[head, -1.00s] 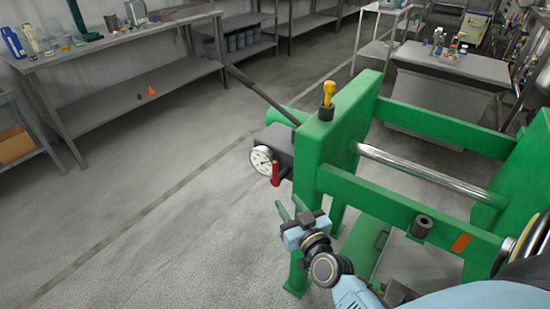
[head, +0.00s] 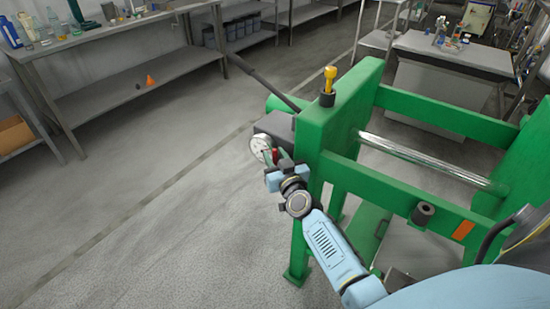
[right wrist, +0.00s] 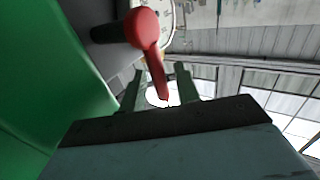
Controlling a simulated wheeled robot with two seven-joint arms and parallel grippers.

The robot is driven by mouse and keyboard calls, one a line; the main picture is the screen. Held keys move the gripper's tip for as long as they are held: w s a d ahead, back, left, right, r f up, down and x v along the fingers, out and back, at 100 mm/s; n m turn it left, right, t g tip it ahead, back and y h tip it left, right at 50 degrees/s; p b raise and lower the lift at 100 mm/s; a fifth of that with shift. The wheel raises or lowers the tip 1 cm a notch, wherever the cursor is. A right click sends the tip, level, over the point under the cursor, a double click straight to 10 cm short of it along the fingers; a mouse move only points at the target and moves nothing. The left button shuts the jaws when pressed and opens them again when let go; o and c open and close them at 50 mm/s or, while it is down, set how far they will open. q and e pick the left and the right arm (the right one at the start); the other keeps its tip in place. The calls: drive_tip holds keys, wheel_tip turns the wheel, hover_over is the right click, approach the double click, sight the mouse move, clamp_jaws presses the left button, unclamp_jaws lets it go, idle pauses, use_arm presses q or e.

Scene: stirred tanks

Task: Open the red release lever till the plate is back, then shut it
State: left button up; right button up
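The red release lever (right wrist: 147,35) hangs from the dark pump block (right wrist: 107,34), beside the round white gauge (head: 260,148). In the head view only a bit of the lever (head: 275,153) shows behind my gripper. My right gripper (right wrist: 160,90) is open, with one finger on each side of the lever's lower end; contact cannot be told. It also shows in the head view (head: 280,160), at the near left of the green press frame (head: 318,150). A shiny rod (head: 430,160) runs across the frame. I cannot tell which part is the plate. My left gripper is not in view.
A dark pump handle (head: 262,82) slants up from the block. A yellow-topped knob (head: 329,85) stands on the frame. A steel bench (head: 110,40) is at the back left and a table (head: 455,55) at the back right. The floor at left is clear.

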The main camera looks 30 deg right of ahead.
drive_tip(key=shift+w, duration=0.2)
clamp_jaws()
idle(0.5)
